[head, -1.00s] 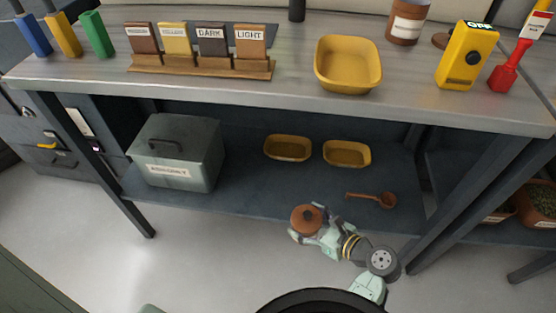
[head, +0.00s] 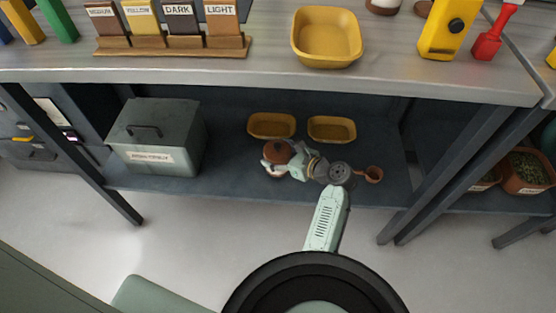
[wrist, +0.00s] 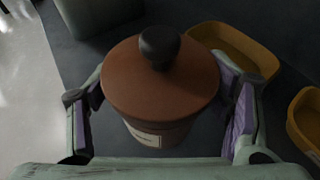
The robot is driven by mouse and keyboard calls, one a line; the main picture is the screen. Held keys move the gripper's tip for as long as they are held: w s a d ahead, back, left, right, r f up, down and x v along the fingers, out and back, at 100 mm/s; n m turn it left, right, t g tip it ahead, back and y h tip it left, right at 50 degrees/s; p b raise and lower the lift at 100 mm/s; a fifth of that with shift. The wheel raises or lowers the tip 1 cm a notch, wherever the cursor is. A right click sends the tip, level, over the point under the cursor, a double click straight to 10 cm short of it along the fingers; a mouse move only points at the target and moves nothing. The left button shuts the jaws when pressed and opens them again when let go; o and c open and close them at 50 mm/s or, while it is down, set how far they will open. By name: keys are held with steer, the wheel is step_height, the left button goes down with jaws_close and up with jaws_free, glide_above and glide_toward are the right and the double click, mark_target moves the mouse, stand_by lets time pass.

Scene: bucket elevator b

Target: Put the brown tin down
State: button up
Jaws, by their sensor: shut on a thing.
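The brown tin (head: 277,152) has a brown lid with a dark knob and a pale label. It is upright between the fingers of my gripper (head: 275,163), over the lower shelf (head: 225,180) of the bench. In the wrist view the tin (wrist: 160,85) fills the middle, with purple finger pads on both sides of it. My gripper (wrist: 165,115) is shut on it. The tin's base is hidden, so I cannot tell whether it touches the shelf.
Two yellow trays (head: 272,125) (head: 332,129) stand just behind on the shelf. A grey-green box (head: 157,137) is to the left and a brown scoop (head: 373,174) to the right. The bench top's front edge (head: 270,72) overhangs above. Shelf between box and tin is clear.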

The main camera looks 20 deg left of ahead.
steer(key=shift+f, duration=1.75)
steer(key=shift+f, duration=0.15)
steer(key=o, duration=1.2)
steer(key=shift+d+r, duration=0.1)
steer(key=shift+r, duration=0.1)
steer(key=v, duration=1.1)
steer(key=shift+s+d+r, duration=0.2)
steer(key=shift+d, duration=0.1)
